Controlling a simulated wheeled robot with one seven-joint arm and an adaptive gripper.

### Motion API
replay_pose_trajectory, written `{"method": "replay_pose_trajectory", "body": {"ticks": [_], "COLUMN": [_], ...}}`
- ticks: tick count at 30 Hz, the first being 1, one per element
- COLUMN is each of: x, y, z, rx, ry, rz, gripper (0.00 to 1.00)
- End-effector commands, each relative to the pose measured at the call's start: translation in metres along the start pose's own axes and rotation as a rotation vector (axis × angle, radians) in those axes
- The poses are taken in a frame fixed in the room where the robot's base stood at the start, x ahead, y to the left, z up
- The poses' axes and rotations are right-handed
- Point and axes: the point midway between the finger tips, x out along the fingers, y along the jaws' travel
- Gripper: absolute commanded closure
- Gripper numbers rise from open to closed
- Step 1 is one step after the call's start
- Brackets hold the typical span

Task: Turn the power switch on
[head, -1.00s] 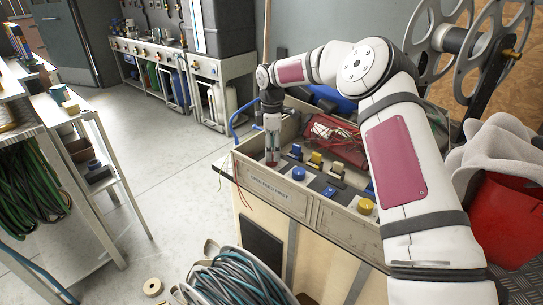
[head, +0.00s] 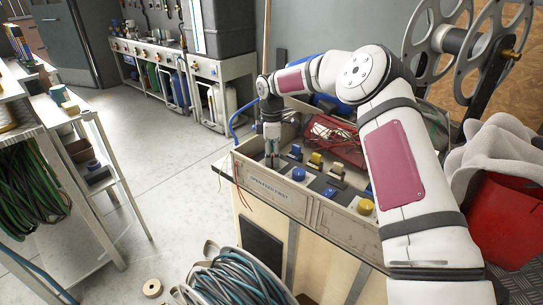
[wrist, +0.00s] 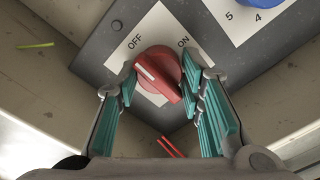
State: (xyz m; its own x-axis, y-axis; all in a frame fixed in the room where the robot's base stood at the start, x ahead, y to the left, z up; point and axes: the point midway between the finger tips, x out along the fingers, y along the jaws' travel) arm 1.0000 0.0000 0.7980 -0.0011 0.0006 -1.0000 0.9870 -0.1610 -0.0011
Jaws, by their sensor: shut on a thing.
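The power switch is a red rotary knob (wrist: 160,70) on a grey plate with a white label reading OFF at upper left and ON at upper right. The white line on the knob lies at its left side, nearer OFF than ON. My gripper (wrist: 160,88) has its teal-padded fingers on either side of the knob and is shut on it.
Blue and yellow knobs (head: 366,206) stand along the panel to the right of my gripper. A blue knob with a numbered label (wrist: 262,4) is close by. A coiled hose (head: 235,280) sits in front of the box.

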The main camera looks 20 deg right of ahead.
Motion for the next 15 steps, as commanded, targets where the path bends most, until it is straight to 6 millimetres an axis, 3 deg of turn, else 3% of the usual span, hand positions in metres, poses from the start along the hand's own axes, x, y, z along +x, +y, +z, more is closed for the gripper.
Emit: {"method": "replay_pose_trajectory", "body": {"ticks": [8, 15], "x": [-0.0003, -0.0001], "y": [0.0016, 0.0018], "z": [0.001, 0.0011], "rx": [0.089, 0.275], "ry": [-0.003, -0.003], "rz": [0.005, 0.006], "gripper": [0.93, 0.93]}}
